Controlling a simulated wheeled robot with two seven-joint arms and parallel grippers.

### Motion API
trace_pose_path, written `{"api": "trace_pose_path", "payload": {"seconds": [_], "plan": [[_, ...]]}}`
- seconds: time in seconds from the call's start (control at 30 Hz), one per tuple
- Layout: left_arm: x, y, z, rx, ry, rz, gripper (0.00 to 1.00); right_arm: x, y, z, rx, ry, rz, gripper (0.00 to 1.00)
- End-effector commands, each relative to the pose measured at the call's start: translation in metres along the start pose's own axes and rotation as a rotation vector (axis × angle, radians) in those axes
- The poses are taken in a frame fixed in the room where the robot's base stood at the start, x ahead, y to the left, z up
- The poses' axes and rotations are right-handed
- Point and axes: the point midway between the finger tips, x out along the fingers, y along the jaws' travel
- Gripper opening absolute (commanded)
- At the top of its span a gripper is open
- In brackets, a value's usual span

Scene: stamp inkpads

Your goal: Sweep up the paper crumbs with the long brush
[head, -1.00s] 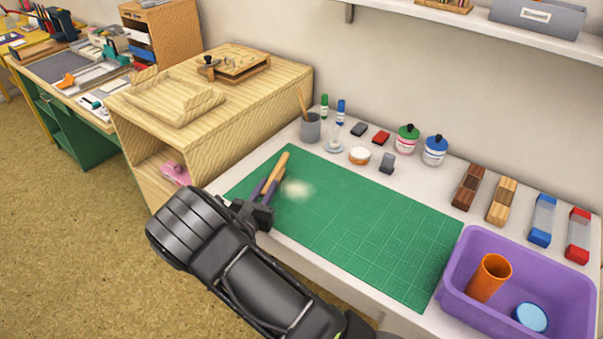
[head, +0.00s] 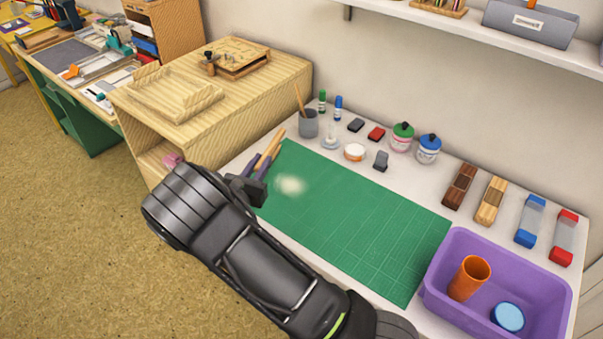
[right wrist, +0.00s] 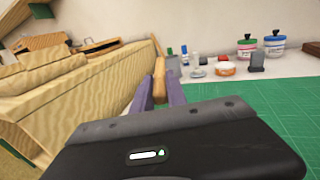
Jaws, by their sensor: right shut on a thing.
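My right gripper (head: 256,168) is shut on the long brush (head: 271,146), at the left end of the green cutting mat. The brush's tan wooden handle sticks up and away past the purple fingers. In the right wrist view the handle (right wrist: 160,76) stands between the two fingers (right wrist: 158,95). I cannot make out the bristles. The paper crumbs (head: 290,185) are a pale, blurred patch on the mat (head: 350,215), a little right of the gripper and apart from it. My left gripper is not in view.
A wooden cabinet (head: 255,98) stands close on the left. A grey cup (head: 308,124), markers, jars (head: 401,138) and stamp blocks line the back of the white table. A purple bin (head: 435,296) stands at the right. The mat's middle is clear.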

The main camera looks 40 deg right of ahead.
Motion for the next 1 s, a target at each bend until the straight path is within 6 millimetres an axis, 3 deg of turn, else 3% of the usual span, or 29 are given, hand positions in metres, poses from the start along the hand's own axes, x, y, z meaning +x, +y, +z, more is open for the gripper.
{"api": "trace_pose_path", "payload": {"seconds": [0.43, 0.57, 0.67, 0.8, 1.0], "plan": [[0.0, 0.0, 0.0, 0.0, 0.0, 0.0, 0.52, -0.001, 0.0, 0.0, 0.0, 0.0, 0.001, 0.0], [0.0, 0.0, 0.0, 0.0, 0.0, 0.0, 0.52, -0.013, 0.005, -0.001, -0.001, 0.006, 0.013, 0.0], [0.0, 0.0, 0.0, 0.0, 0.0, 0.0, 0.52, -0.04, 0.013, -0.004, -0.005, 0.017, 0.032, 0.0], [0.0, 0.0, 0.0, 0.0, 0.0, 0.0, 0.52, -0.098, 0.02, -0.006, -0.014, 0.031, 0.072, 0.0], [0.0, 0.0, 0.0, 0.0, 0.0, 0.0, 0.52, -0.176, 0.008, 0.0, -0.014, 0.019, 0.113, 0.0]]}}
